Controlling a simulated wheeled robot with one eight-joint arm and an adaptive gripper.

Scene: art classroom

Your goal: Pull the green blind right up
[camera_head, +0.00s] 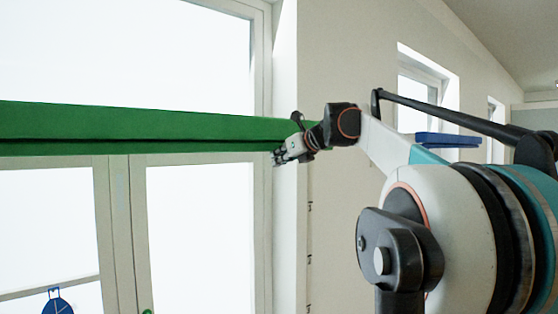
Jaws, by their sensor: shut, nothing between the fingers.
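The green blind (130,128) shows as a horizontal green band across the large window, from the left edge of the picture to behind my gripper. Bright window glass shows above and below it. My gripper (277,158) is at the right end of the band, in front of the window's right frame and wall edge. It is shut with nothing between its fingers. Whether it touches the blind cannot be told. The blind's right end is partly hidden behind my gripper and wrist.
My arm fills the right side of the view. A smaller window (420,90) is set in the wall (340,200) on the right. A blue flat thing (448,139) shows behind my arm. A blue round shape (57,303) is at the lower left, in front of the window.

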